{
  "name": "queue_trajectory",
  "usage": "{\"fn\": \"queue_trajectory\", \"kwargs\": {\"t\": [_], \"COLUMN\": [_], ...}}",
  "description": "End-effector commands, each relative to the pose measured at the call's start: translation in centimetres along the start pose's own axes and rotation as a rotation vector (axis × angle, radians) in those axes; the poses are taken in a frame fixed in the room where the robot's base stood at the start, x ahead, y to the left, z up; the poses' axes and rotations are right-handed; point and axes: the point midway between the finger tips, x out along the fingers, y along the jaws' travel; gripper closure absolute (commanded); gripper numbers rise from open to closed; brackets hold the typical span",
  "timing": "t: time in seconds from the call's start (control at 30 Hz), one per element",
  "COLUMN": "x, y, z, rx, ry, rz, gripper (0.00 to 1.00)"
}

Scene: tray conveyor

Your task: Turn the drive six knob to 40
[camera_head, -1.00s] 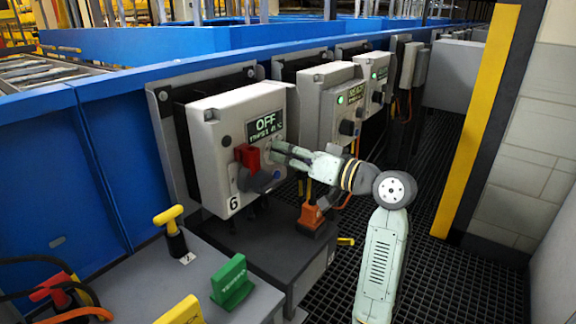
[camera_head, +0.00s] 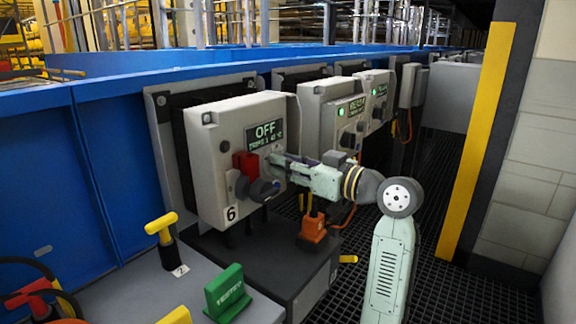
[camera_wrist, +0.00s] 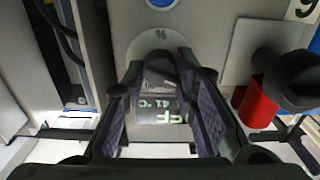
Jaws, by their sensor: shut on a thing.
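The drive six box (camera_head: 217,160) is a pale grey cabinet marked 6 on the blue conveyor side. Its display (camera_head: 265,133) reads OFF, with a smaller line below ending in 41 C. My gripper (camera_head: 276,165) reaches its front from the right, below the display. In the wrist view my gripper (camera_wrist: 167,68) has both fingers around the small dark drive six knob (camera_wrist: 160,72), shut on it. A round pale dial plate (camera_wrist: 150,44) lies behind the knob, its marking too small to read surely. In the head view the fingers hide the knob.
A red block (camera_head: 246,163) and dark rotary handle (camera_head: 262,190) sit left of my gripper, close by. A blue button (camera_wrist: 160,3) is near the dial. Neighbouring drive boxes (camera_head: 330,110) stand beyond. A green tester block (camera_head: 228,293) and yellow-handled tool (camera_head: 162,228) are on the front bench.

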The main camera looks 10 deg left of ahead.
Motion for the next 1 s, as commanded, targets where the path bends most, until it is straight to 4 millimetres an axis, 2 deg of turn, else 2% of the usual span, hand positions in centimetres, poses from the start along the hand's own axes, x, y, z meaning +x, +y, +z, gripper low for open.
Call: {"fn": "queue_trajectory", "kwargs": {"t": [0.27,0.3,0.57,0.87,1.0], "x": [0.0,0.0,0.0,-0.1,-1.2], "y": [-0.1,-0.1,-0.1,0.0,0.1], "z": [0.0,0.0,0.0,0.0,0.0], "rx": [-0.002,-0.002,0.000,0.001,0.001], "ry": [-0.001,-0.001,-0.001,-0.001,-0.001], "rz": [-0.002,-0.002,-0.001,0.000,0.002], "gripper": [1.00,0.72,0.55,0.54,0.54]}}
